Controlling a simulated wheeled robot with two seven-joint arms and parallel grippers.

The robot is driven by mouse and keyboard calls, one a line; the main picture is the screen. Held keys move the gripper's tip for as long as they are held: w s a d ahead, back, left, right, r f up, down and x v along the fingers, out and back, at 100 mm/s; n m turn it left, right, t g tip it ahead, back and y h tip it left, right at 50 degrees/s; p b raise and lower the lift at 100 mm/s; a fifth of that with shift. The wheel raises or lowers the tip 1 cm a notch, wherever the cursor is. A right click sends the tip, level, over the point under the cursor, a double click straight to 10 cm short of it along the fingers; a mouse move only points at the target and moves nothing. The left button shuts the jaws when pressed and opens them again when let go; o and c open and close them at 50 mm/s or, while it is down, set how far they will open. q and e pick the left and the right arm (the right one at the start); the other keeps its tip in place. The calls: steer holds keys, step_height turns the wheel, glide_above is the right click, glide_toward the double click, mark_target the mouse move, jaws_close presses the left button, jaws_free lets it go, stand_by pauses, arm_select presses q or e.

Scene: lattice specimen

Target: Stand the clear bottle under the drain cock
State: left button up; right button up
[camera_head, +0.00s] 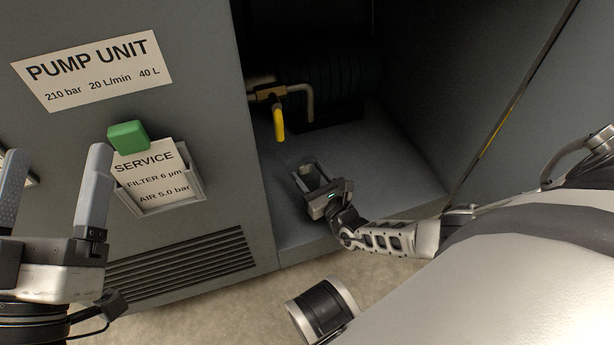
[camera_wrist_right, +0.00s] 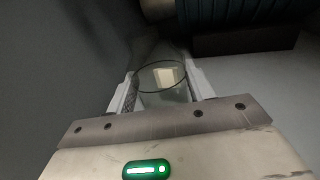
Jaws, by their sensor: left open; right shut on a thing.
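The clear bottle (camera_wrist_right: 162,76) is between the two fingers of my right gripper (camera_wrist_right: 162,92) in the right wrist view, and the fingers are shut on it. In the head view my right gripper (camera_head: 312,176) is low inside the open cabinet bay, and the see-through bottle is hard to make out there. The drain cock (camera_head: 270,94) is a brass valve with a yellow lever (camera_head: 279,123) hanging down and a bent pipe on its right. The gripper shows below and slightly right of it. Whether the bottle touches the floor I cannot tell. My left gripper (camera_head: 54,188) is open and empty.
The grey pump unit cabinet (camera_head: 215,60) stands left of the bay, with a green block (camera_head: 128,136), a service card holder (camera_head: 163,188) and a vent grille (camera_head: 185,268). A dark ribbed cylinder (camera_head: 340,75) lies behind the cock. The bay floor (camera_head: 385,160) is clear to the right.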

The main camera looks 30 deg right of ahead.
mark_target(310, 183)
step_height(310, 183, down, 3)
steer(key=shift+w+f+b, duration=0.1)
steer(key=shift+w+b, duration=0.05)
steer(key=shift+b, duration=1.05)
steer(key=shift+f, duration=0.15)
arm_select(q)
steer(key=r+m+h, duration=0.1)
steer(key=m, duration=0.1)
steer(key=s+r+m+h, duration=0.1)
steer(key=r+m+h, duration=0.2)
steer(key=m+h, duration=0.1)
steer(key=shift+s+r, duration=0.25)
steer(key=shift+s, duration=0.1)
arm_select(e)
steer(key=o, duration=1)
arm_select(q)
steer(key=f+n+y+p, duration=0.1)
steer(key=n, duration=0.1)
steer(key=w+f+n+y+p, duration=0.1)
steer(key=f+n+y, duration=0.1)
steer(key=f+n+y+p, duration=0.1)
steer(key=f+n+y, duration=0.1)
steer(key=shift+w, duration=0.4)
arm_select(e)
steer(key=s, duration=1.2)
arm_select(q)
steer(key=shift+a+r, duration=0.1)
arm_select(e)
steer(key=shift+r, duration=0.2)
